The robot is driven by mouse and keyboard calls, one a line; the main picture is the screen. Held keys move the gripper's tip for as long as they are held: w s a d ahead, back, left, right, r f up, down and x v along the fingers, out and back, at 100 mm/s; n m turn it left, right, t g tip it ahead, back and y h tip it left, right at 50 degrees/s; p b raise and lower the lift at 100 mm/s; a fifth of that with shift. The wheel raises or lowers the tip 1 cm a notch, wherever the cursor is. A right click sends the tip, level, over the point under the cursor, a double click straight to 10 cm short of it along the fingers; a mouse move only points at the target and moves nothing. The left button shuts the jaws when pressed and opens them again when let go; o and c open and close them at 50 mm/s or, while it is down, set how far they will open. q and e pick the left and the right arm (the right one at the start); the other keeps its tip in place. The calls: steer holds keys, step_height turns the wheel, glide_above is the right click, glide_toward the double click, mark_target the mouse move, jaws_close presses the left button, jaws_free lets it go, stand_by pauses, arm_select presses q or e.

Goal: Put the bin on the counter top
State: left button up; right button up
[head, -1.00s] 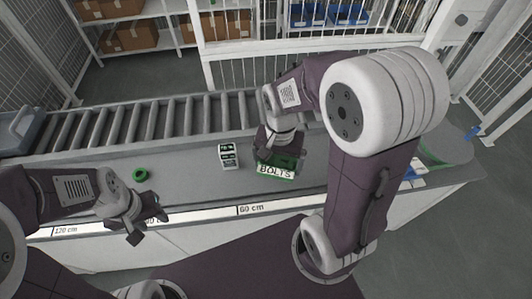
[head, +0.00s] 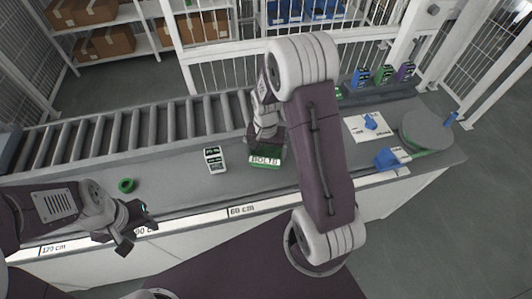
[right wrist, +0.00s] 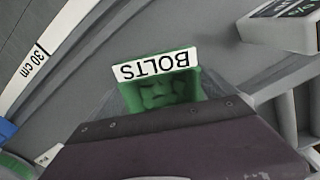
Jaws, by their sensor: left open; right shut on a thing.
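A small green bin with a white BOLTS label (head: 264,161) is on or just above the grey counter top (head: 185,180); I cannot tell whether it touches. My right gripper (head: 265,146) is shut on the bin from above. In the right wrist view the green bin (right wrist: 165,85) sits between the fingers, its label facing the camera upside down; the gripper body hides its lower part. My left gripper (head: 130,232) is open and empty, near the counter's front edge at the left.
A white device (head: 214,159) stands left of the bin, and a green ring (head: 126,185) lies further left. A roller conveyor (head: 130,125) runs behind. At the right are a white sheet (head: 368,128), a blue object (head: 391,158), a round grey disc (head: 427,131) and several small coloured holders (head: 383,75).

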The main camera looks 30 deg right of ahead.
steer(key=shift+f, duration=0.15)
steer(key=o, duration=1.5)
step_height(320, 180, up, 12)
steer(key=s+a+f+n, duration=0.1)
steer(key=s+n, duration=0.1)
steer(key=s, duration=0.1)
steer(key=s+a+f+n, duration=0.1)
steer(key=s+a+n, duration=0.1)
steer(key=s, duration=0.2)
steer(key=s+a+f+n+t, duration=0.1)
steer(key=s+a+n, duration=0.1)
steer(key=s+n, duration=0.1)
steer(key=shift+s+a+f+p, duration=0.15)
steer(key=shift+f+p, duration=0.1)
steer(key=shift+p, duration=0.1)
